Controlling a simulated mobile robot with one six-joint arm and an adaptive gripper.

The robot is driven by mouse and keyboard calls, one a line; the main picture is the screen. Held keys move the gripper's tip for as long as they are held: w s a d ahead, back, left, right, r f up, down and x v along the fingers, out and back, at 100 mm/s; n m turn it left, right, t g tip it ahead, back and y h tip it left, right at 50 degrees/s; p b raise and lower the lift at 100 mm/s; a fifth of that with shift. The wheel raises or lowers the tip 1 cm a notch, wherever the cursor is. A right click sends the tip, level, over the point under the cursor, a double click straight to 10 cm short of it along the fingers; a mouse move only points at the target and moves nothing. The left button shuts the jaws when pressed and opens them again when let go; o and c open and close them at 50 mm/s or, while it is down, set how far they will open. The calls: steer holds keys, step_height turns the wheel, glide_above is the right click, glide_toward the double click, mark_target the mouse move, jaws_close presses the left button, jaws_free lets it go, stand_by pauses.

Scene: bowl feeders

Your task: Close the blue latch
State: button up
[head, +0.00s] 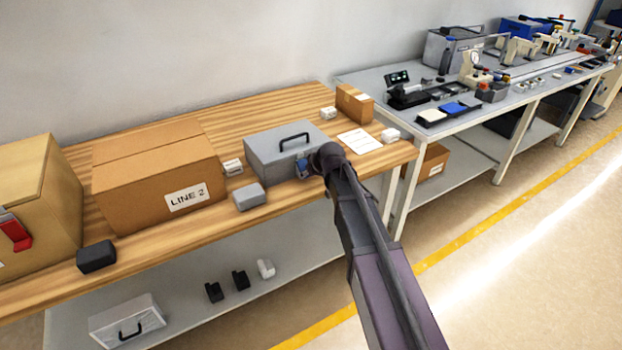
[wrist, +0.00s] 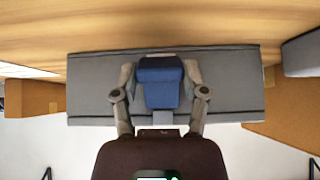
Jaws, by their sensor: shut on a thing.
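The blue latch (wrist: 162,88) is on the front face of the grey case (wrist: 95,92), in the middle of the wrist view. My gripper (wrist: 161,72) has one finger on each side of the latch and is shut on it. In the head view the grey case (head: 271,150) stands on the wooden bench with its lid down and a dark handle on top. My wrist and arm hide part of the case's right front corner.
The wooden bench's (head: 290,193) front edge runs below.

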mark_target(306, 177)
steer(key=f+t+y+b, duration=0.1)
steer(key=b, duration=0.1)
steer(key=t+y+b, duration=0.1)
steer(key=b, duration=0.2)
steer(key=a+f+t+y+b, duration=0.1)
steer(key=b, duration=0.1)
steer(key=shift+w+f+t+b, duration=0.3)
steer(key=shift+w+t+b, duration=0.05)
steer(key=shift+w+t, duration=0.05)
steer(key=b, duration=0.1)
steer(key=t+b, duration=0.1)
steer(key=shift+w+a+f+t+y+b, duration=0.1)
steer(key=shift+w+f+t+y+b, duration=0.05)
steer(key=shift+w+t+y+b, duration=0.2)
steer(key=shift+y+b, duration=0.25)
steer(key=shift+b, duration=0.15)
steer(key=shift+w+a+t, duration=0.1)
steer(key=shift+w+t, duration=0.05)
steer(key=shift+t, duration=0.1)
steer(key=o, duration=1.2)
steer(key=shift+c, duration=0.2)
steer(key=shift+r, duration=0.25)
